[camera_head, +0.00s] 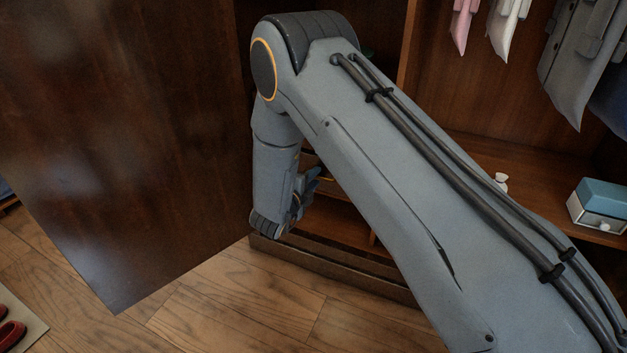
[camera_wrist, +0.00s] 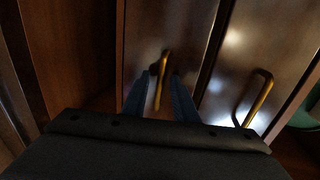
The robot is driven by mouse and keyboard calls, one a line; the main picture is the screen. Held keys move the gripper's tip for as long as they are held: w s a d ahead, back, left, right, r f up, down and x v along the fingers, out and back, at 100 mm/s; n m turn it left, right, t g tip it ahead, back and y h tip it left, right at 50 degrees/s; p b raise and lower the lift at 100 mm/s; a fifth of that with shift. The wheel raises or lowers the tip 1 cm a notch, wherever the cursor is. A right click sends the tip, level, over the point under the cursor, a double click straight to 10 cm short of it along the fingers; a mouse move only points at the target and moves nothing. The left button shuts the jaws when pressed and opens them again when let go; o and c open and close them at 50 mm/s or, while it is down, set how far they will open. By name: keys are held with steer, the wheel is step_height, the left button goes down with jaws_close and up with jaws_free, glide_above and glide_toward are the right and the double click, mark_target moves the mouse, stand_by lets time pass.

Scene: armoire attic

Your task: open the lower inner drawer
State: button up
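In the wrist view, two dark brown wooden drawer fronts stand side by side, each with a brass bar handle. The left front (camera_wrist: 190,25) appears to be the lower inner drawer; its handle (camera_wrist: 163,66) lies between the fingers of my gripper (camera_wrist: 160,92). The fingers are apart, one on each side of the handle, with gaps showing. The other drawer front (camera_wrist: 265,45), with its handle (camera_wrist: 262,90), is to the right. In the head view my gripper (camera_head: 308,183) points into the armoire, and my arm hides most of the drawers.
The open armoire door (camera_head: 120,130) stands left of my arm. Clothes (camera_head: 580,60) hang at upper right, above a shelf with a blue-and-white box (camera_head: 600,205) and a small white object (camera_head: 501,182). The armoire's base edge (camera_head: 330,268) runs below my gripper. Red shoes (camera_head: 10,335) lie at lower left.

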steer(key=shift+c, duration=0.4)
jaws_close()
stand_by(0.9)
